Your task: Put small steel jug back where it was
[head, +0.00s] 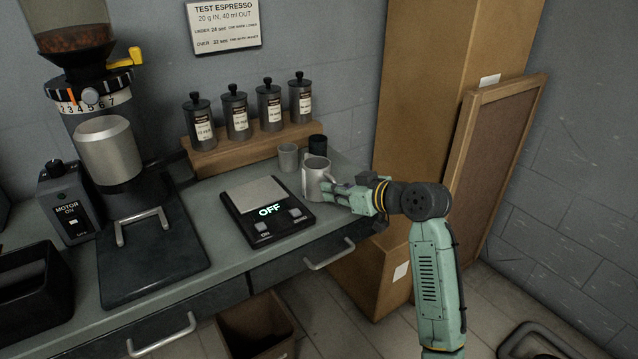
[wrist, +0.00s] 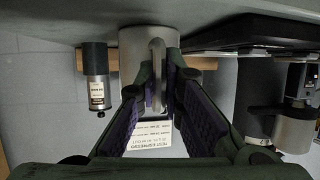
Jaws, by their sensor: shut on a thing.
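The small steel jug (head: 314,176) is upright at the right end of the counter, just right of the scale. My gripper (head: 329,190) reaches it from the right and is shut on its handle. In the wrist view, which is upside down, the jug (wrist: 135,45) shows with its handle (wrist: 157,70) between the two fingers (wrist: 159,88). The base of the jug is close to the countertop; I cannot tell for certain whether it touches.
A grey cup (head: 288,157) and a black cup (head: 318,145) stand just behind the jug. The scale (head: 267,212), reading OFF, is to the left. Several dark canisters (head: 236,115) stand on a wooden shelf (head: 225,156). A tall cardboard box (head: 420,90) is at right.

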